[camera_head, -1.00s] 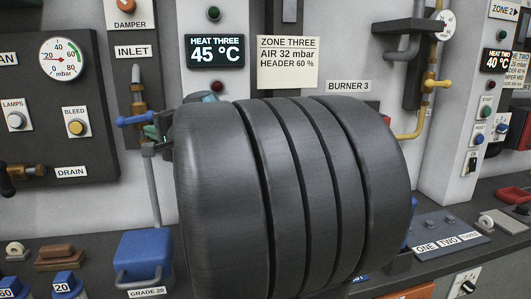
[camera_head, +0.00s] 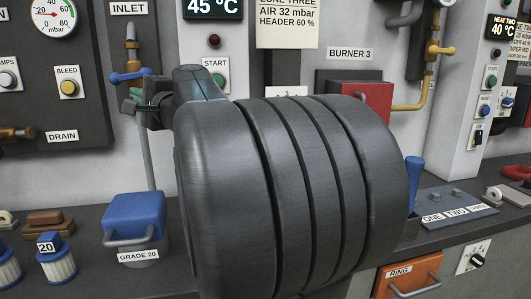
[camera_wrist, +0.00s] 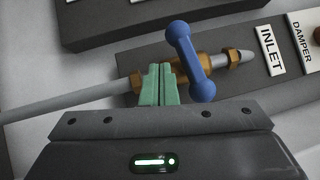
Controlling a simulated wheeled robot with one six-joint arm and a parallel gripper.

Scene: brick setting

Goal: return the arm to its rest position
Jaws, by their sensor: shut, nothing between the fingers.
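My gripper (camera_wrist: 156,85) shows in the wrist view with its two green fingers pressed together and nothing between them. The inlet valve is just beyond the fingertips, with a blue lever (camera_wrist: 188,62) and a brass body (camera_wrist: 215,62). The fingers overlap the valve's pipe in this view; I cannot tell whether they touch it. In the head view my gripper (camera_head: 131,107) is at the left, just below the blue lever (camera_head: 130,77). My dark arm link fills the middle and hides much of the panel and counter.
A blue GRADE 20 bin (camera_head: 135,216) stands on the counter below my gripper. A red burner box (camera_head: 368,100) is behind my arm. A blue upright lever (camera_head: 414,175) and a ONE/TWO switch plate (camera_head: 455,208) are at the right. An orange RING drawer (camera_head: 408,277) is below the counter.

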